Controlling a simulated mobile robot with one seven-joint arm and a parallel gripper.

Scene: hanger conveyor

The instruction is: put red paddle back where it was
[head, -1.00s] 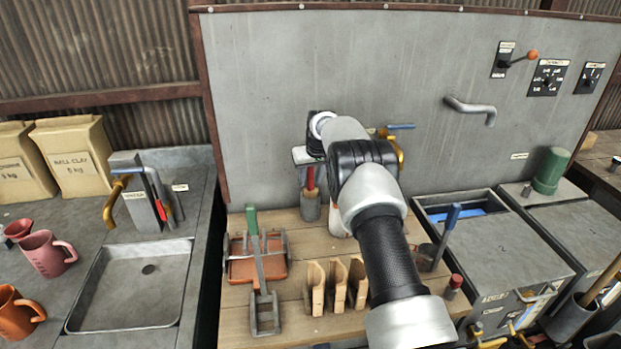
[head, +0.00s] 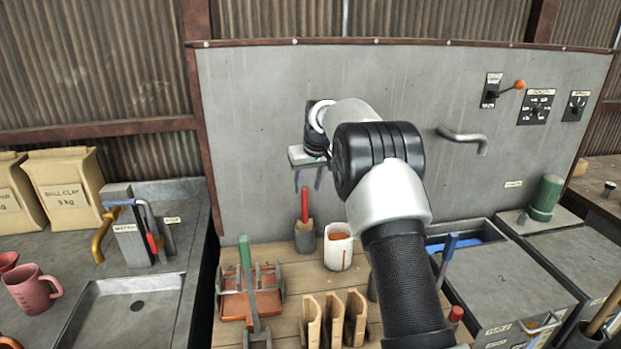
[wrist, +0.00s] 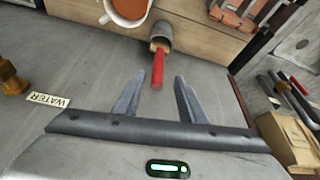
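The red paddle's handle (head: 304,204) stands nearly upright in a small grey cup (head: 305,237) at the back of the wooden table. The wrist view shows the red handle (wrist: 158,70) rising from the grey cup (wrist: 161,36); its lower end is hidden inside. My gripper (head: 308,186) is above the cup with its fingers pointing down. In the wrist view, my gripper (wrist: 160,76) is open and empty, its fingers apart on either side of the handle's upper end without touching it.
A white pot with orange contents (head: 338,250) stands just right of the cup. A green-handled tool (head: 246,265) lies across a rack with a terracotta tray. Wooden blocks (head: 333,318) stand in front. The grey wall panel (head: 260,100) is close behind my gripper.

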